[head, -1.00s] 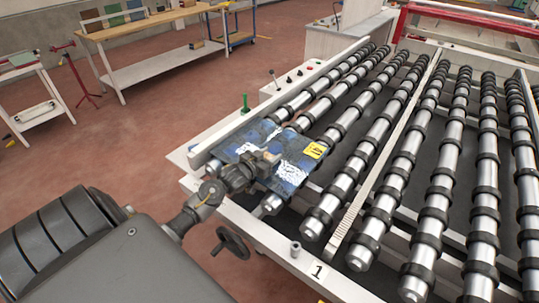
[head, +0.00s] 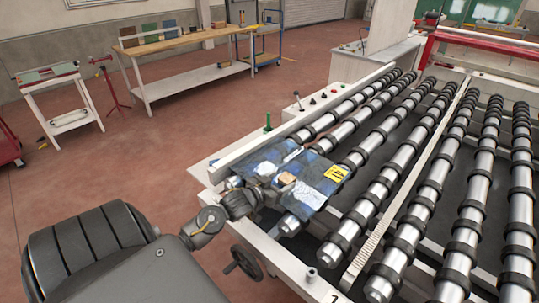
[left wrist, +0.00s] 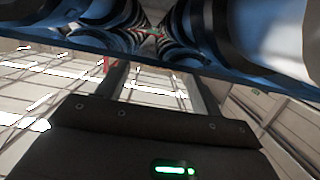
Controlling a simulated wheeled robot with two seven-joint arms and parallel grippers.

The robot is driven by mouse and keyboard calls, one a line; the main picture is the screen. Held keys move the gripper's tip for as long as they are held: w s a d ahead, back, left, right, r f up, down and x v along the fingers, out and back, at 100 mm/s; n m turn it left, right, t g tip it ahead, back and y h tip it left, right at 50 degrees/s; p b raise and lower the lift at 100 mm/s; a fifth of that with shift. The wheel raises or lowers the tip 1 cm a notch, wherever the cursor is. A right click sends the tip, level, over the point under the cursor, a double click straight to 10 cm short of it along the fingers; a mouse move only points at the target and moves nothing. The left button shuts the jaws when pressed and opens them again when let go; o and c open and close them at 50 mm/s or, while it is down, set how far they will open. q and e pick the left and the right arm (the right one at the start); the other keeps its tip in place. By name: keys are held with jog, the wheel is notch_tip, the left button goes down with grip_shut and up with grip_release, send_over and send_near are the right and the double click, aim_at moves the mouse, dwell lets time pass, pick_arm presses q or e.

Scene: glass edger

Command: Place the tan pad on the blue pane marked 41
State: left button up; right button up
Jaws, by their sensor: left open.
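The blue pane (head: 318,186) is mottled with white patches and has a yellow label reading 41. It lies on the rollers at the near left end of the conveyor. The small tan pad (head: 287,179) rests on the pane, left of the label. My left gripper (head: 262,193) is open at the pane's left side, its fingers close to the pad; whether they touch it I cannot tell. In the left wrist view, the two dark fingers (left wrist: 155,88) are spread with nothing visible between them, and a blue edge crosses above. The pad is not visible there. My right gripper is not in view.
The roller conveyor (head: 400,160) fills the right side, with a pale left rail (head: 300,122). A black handwheel (head: 243,261) sticks out below. A workbench (head: 185,45) stands behind, with open floor between.

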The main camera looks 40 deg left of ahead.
pick_arm(q)
jog(key=v, duration=0.6)
jog(key=shift+b, duration=0.4)
